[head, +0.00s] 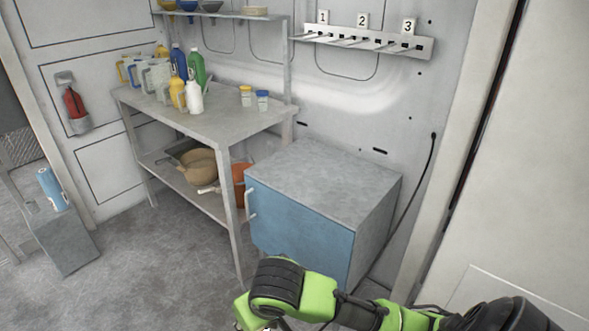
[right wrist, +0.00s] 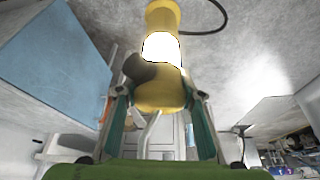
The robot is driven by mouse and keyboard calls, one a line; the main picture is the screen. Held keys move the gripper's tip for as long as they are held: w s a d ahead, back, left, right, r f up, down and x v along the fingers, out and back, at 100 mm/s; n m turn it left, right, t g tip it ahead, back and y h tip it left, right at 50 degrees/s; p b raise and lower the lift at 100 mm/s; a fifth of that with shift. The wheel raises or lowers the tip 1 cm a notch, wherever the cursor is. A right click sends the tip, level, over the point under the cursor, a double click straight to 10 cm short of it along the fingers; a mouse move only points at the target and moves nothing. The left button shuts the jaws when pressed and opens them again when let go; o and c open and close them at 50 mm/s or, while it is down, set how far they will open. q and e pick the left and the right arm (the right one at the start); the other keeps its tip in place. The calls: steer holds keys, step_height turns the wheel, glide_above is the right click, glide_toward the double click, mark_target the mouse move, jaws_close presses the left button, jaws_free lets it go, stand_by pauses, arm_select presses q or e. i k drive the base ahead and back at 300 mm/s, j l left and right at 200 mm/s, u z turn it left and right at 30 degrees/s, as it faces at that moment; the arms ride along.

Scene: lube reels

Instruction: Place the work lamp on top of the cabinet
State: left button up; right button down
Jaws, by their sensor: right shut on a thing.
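The work lamp (right wrist: 160,55) is yellow with a bright white lit panel. It shows in the right wrist view, with its lower yellow end between the fingers of my right gripper (right wrist: 160,98), which is shut on it. In the head view my right arm comes in from the lower right; its hand is cut off at the bottom edge, and the lamp is not visible there. The cabinet has a blue door (head: 300,228) and a bare grey top (head: 325,172). It also shows in the right wrist view (right wrist: 55,55), at the left. My left gripper is in neither view.
A grey workbench (head: 215,125) with several bottles and jugs stands left of the cabinet. A numbered rack (head: 365,40) is on the wall above. A black cable (head: 420,190) hangs down the wall right of the cabinet. The floor (head: 165,265) in front of the workbench is clear.

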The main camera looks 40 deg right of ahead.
mark_target(318, 183)
steer(key=i+z, duration=0.35)
steer(key=i+j+z, duration=0.2)
steer(key=z, duration=0.15)
steer(key=i+j+z, duration=0.25)
steer(key=i+z, duration=0.15)
steer(key=i+j+z, duration=0.25)
steer(key=z, duration=0.2)
steer(key=i+j+z, duration=0.2)
steer(key=j+z, duration=0.3)
steer(key=i+j+z, duration=0.15)
steer(key=j+z, duration=0.3)
